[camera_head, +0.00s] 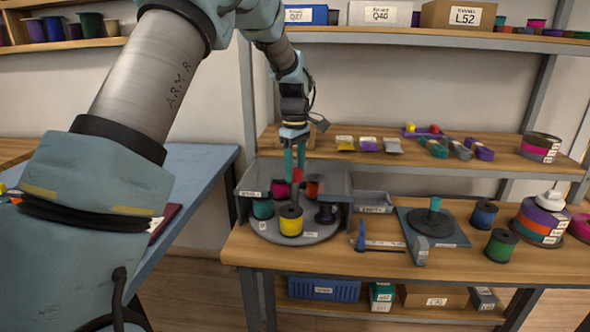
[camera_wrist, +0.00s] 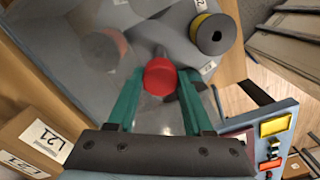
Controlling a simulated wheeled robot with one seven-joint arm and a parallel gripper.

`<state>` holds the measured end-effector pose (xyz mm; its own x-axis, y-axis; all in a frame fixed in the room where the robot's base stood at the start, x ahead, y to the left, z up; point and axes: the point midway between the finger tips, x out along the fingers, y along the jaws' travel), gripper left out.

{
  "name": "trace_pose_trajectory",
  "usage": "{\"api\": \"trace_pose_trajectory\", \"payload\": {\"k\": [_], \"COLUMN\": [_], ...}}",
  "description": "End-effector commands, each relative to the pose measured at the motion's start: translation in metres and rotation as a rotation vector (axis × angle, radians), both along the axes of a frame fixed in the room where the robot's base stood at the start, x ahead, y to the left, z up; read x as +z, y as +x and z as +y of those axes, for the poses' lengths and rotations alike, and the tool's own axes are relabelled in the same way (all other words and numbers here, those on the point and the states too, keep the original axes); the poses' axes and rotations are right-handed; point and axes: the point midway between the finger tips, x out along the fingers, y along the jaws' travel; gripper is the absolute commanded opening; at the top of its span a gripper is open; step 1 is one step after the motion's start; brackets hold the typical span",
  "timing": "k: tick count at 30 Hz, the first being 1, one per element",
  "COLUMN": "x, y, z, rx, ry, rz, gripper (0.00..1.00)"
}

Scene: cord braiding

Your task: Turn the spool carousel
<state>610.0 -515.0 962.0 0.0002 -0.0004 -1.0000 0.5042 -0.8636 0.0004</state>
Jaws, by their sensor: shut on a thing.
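The spool carousel (camera_head: 262,226) is a round grey turntable in a grey open-fronted housing on the bench. It carries a yellow spool (camera_head: 291,223) at the front, a teal spool (camera_head: 263,209) at left, a dark spool (camera_head: 325,214) at right, and magenta (camera_head: 281,189) and orange-red (camera_head: 312,187) spools behind. A grey post with a red knob (camera_head: 297,175) rises at its centre. My gripper (camera_head: 295,166) points down with its teal fingers shut on the red knob. The wrist view shows the knob (camera_wrist: 159,76) between the fingertips and the yellow spool (camera_wrist: 213,34) at upper right.
Grey housing walls (camera_head: 346,215) stand close around the carousel. To its right are a small grey bin (camera_head: 374,199), a blue-handled tool (camera_head: 361,238), a dark board with a teal peg (camera_head: 434,217) and loose spools (camera_head: 501,245). A blue table (camera_head: 200,170) stands at left.

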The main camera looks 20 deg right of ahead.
Motion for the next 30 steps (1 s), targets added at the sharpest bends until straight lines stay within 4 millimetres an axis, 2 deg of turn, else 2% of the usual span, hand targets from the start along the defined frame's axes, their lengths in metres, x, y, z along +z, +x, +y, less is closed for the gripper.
{"api": "trace_pose_trajectory", "payload": {"k": [3,22,30], "x": [0.0002,0.0003,0.0006], "y": [-0.0002,-0.0003,0.0000], "z": [0.0005,0.0007,0.0006], "rx": [0.000,-0.007,-0.069], "ry": [0.001,0.002,0.001], "rz": [0.001,0.001,0.002], "gripper": [0.00,0.00,0.00]}}
